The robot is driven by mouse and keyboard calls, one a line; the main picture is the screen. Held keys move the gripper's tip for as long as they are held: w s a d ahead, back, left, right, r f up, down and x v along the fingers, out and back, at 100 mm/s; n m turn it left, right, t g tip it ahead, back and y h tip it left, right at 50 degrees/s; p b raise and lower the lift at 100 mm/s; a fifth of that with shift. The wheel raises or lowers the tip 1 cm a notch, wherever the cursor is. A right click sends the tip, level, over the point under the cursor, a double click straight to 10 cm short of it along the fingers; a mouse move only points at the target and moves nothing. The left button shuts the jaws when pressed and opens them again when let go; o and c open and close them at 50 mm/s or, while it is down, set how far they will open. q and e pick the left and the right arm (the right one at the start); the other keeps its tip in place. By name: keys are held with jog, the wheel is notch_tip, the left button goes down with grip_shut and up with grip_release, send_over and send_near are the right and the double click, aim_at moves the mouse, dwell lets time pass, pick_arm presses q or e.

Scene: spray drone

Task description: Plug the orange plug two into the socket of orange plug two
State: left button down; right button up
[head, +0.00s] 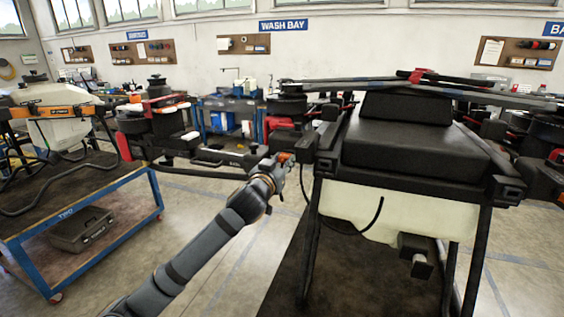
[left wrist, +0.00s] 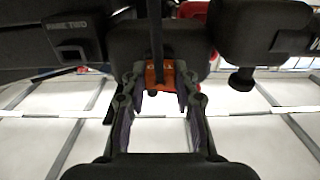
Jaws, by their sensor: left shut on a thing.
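The orange plug (left wrist: 160,75) sits between the fingers of my left gripper (left wrist: 158,88) in the left wrist view, with a black cable running up from it. Its lettering is too small to read surely. In the head view the left gripper (head: 281,162) is at the left side of the large black drone (head: 415,150), shut on the orange plug (head: 285,157). A dark housing (left wrist: 70,35) labelled like "BANK TWO" is at upper left in the wrist view. I cannot make out the socket or whether the plug touches it. My right gripper is not in view.
The drone has a pale tank (head: 370,208) and dark legs on a dark mat. A thin black cable (head: 378,213) hangs at its front. A blue-framed cart (head: 90,218) stands at left with a case (head: 82,230) on its lower shelf. Floor between is open.

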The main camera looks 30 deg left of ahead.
aim_at(284, 157)
pick_arm(q)
jog(key=shift+w, duration=0.35)
jog(key=c, duration=1)
grip_release()
jog(key=shift+o, duration=0.2)
jog(key=shift+r, duration=0.1)
notch_tip(284, 157, up, 10)
jog(key=shift+f, duration=0.1)
